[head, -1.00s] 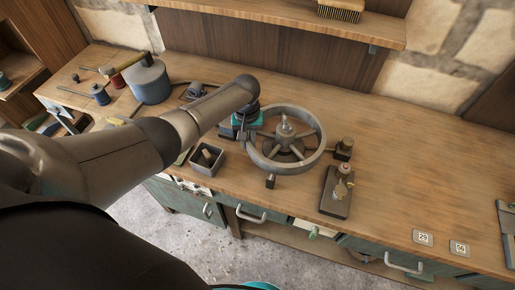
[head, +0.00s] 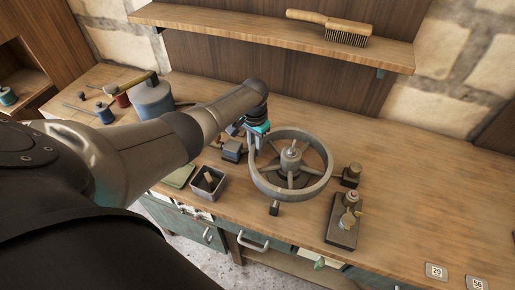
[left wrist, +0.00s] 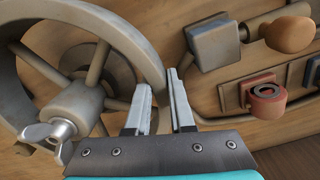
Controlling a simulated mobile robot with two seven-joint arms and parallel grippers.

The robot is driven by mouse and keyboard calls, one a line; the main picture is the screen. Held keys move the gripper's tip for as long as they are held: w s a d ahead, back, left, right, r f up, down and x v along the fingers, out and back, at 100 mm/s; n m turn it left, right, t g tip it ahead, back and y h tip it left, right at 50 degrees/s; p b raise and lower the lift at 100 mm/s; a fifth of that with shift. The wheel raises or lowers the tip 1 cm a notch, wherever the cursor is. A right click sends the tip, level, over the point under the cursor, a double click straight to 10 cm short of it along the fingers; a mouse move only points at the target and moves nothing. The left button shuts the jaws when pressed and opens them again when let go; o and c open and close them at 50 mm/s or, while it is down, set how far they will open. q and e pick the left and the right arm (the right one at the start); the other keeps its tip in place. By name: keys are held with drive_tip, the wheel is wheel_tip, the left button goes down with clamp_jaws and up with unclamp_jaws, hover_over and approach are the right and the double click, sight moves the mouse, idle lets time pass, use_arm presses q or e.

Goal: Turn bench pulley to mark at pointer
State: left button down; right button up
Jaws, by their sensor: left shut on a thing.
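The bench pulley (head: 326,182) is a grey spoked wheel lying flat on the workbench, with a wing nut at its hub (head: 291,153). My left gripper (head: 252,146) is at the back left of its rim. In the left wrist view, the fingers (left wrist: 158,112) are shut on the rim (left wrist: 125,38), one on each side. The wing nut (left wrist: 50,132) shows at the left there. A small dark block (head: 274,208) stands at the pulley's front edge; I cannot tell whether it is the pointer. I cannot make out a mark. My right gripper is out of view.
A grey box (head: 208,184) and a small grey device (head: 233,150) stand left of the pulley. A dark block (head: 351,175) and a fixture on a plate (head: 343,222) stand right. A shelf (head: 240,31) with a brush runs behind. The bench's right part is mostly clear.

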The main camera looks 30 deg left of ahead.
use_arm(q)
drive_tip(key=shift+s, duration=0.1)
idle(0.3)
drive_tip(key=c, duration=0.8)
unclamp_jaws()
drive_tip(key=shift+r, duration=0.1)
drive_tip(key=shift+r+p, duration=1.5)
drive_tip(key=shift+r, duration=6.05)
